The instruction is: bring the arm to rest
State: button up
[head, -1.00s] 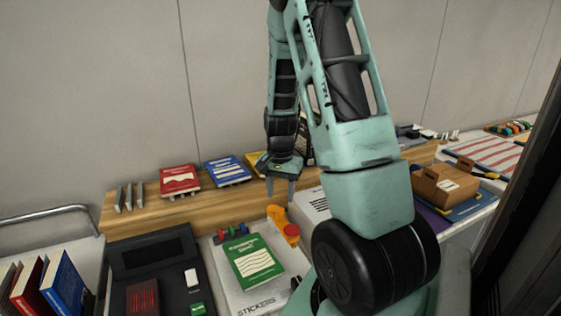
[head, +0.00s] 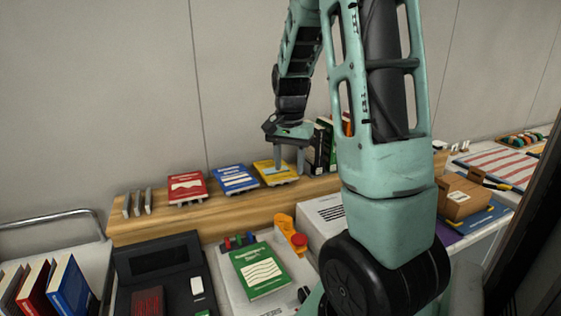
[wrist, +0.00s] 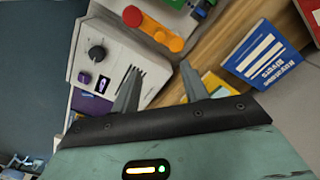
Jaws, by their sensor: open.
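My gripper (head: 289,160) is open and empty. In the head view it hangs from my teal arm in front of the wall, fingers pointing down, by the yellow book on the wooden shelf. In the wrist view its two grey fingers (wrist: 158,88) are spread apart with nothing between them. A white machine with a dark knob and the shelf's wooden edge show beyond the fingers.
Red (head: 187,188), blue (head: 236,180) and yellow (head: 274,172) books lie on the wooden shelf (head: 225,218). A green book (head: 262,270) lies on the sticker unit beside an orange dispenser (head: 290,234). A cardboard box (head: 463,200) stands at right. Books stand upright at lower left.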

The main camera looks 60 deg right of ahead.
jog(key=w+a+n, duration=0.3)
jog(key=a+n, duration=0.7)
jog(key=a, duration=1.3)
jog(key=s+a+f+n, duration=0.2)
jog(key=s+a+n, duration=1.1)
jog(key=a, duration=0.7)
jog(key=s, duration=0.3)
jog(key=shift+s+a+f+y, duration=0.15)
jog(key=shift+f+y, duration=0.05)
jog(key=shift+y, duration=0.1)
